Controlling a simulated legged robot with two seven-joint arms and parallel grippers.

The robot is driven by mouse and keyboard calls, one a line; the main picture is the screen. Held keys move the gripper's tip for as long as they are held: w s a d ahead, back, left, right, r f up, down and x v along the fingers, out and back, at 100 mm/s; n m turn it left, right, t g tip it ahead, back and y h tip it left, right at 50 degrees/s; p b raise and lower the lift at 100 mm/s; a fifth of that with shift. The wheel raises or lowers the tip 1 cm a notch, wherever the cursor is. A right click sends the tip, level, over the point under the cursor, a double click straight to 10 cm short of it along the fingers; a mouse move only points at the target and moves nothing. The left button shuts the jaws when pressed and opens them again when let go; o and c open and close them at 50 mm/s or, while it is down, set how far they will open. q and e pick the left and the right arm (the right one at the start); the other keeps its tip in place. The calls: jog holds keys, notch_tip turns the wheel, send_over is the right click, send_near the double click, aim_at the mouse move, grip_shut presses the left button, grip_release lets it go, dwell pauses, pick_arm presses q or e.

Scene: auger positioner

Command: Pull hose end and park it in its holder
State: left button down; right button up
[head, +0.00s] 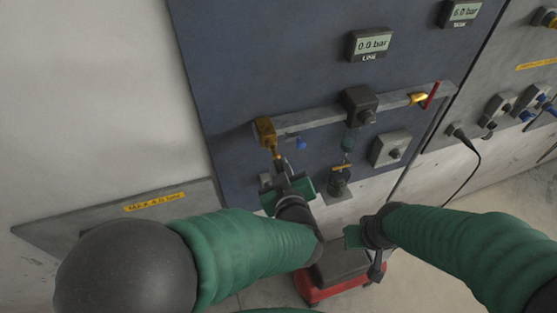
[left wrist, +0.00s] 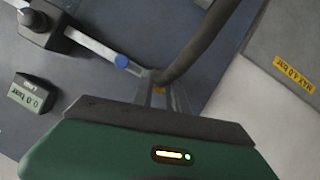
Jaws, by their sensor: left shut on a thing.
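My left gripper (head: 279,166) is just below a brass fitting (head: 265,131) at the left end of a grey pipe on the blue panel. In the left wrist view its fingers (left wrist: 156,92) are shut on the hose end (left wrist: 158,88), of which a small yellow part shows. A dark hose (left wrist: 205,40) runs from there to the upper right. In the head view the gripper hides most of the hose end, and I cannot tell whether it touches the fitting. My right gripper (head: 353,238) is low, right of the left arm; its jaw opening is unclear. I cannot clearly identify the holder.
A grey bracket (head: 337,197) with a dark fitting is right of my left gripper. The pipe carries a dark block (head: 360,104) and a red-handled valve (head: 430,96). The line display (head: 370,44) reads 0.0 bar. A red and black object (head: 334,280) stands on the floor.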

pick_arm(q)
jog(key=shift+s+d+f, duration=0.1)
jog(key=shift+s+d, duration=0.1)
jog(key=shift+s, duration=0.05)
jog(key=shift+s+d, duration=0.1)
jog(key=shift+s, duration=0.7)
